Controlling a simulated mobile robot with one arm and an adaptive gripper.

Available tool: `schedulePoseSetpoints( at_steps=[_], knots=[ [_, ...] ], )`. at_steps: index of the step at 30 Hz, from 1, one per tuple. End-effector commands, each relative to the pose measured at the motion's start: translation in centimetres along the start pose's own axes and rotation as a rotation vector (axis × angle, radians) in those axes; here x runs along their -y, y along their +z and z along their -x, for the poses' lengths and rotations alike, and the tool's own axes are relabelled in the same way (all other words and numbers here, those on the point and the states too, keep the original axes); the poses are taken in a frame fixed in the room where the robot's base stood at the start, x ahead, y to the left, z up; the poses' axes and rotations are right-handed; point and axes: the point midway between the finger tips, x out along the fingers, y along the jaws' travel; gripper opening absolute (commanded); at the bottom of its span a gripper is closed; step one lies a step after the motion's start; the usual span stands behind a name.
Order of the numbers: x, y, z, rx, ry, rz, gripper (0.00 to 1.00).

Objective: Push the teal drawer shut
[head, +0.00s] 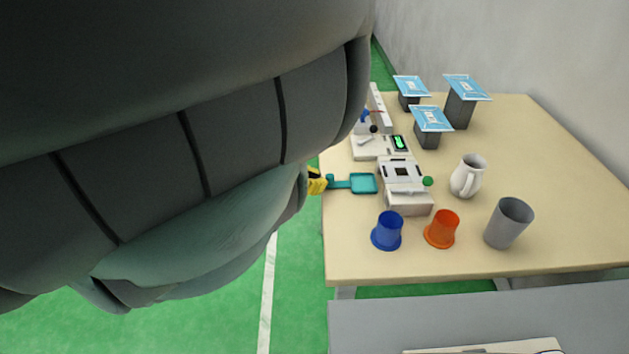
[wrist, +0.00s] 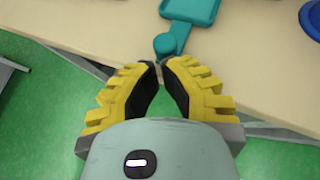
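The teal drawer (head: 363,183) is a shallow tray sticking out to the left of the white and grey machine, with a teal handle (head: 336,182) pointing to the table's left edge. In the wrist view the drawer (wrist: 190,9) is at the top, its rounded handle end (wrist: 165,45) just beyond my fingertips. My gripper (wrist: 161,64) has yellow ribbed fingers with black pads; their tips nearly meet, with nothing held between them. In the head view my gripper (head: 318,181) is at the table's left edge beside the handle. Whether it touches is unclear.
A blue cup (head: 387,231), an orange cup (head: 441,229) and a grey cup (head: 508,223) stand in front of the machine (head: 403,176). A white jug (head: 467,177) is to its right. Blue-topped stands (head: 431,119) are behind. The table's right side (head: 550,180) is clear.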

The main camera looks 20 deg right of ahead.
Motion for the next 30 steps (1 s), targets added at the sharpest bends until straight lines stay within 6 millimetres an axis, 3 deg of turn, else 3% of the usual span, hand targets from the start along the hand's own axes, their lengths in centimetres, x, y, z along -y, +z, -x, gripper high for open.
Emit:
schedulePoseSetpoints(
  at_steps=[4,12,15,30],
  knots=[
    [0.8,0.9,-1.2,0.002,-0.005,0.002,0.0],
    [3.9,3.8,-6.2,0.003,-0.009,0.001,0.0],
    [4.3,4.4,-7.2,0.001,-0.002,0.001,0.0],
    [4.6,4.7,-7.4,0.0,-0.001,0.001,0.0]
  ],
)
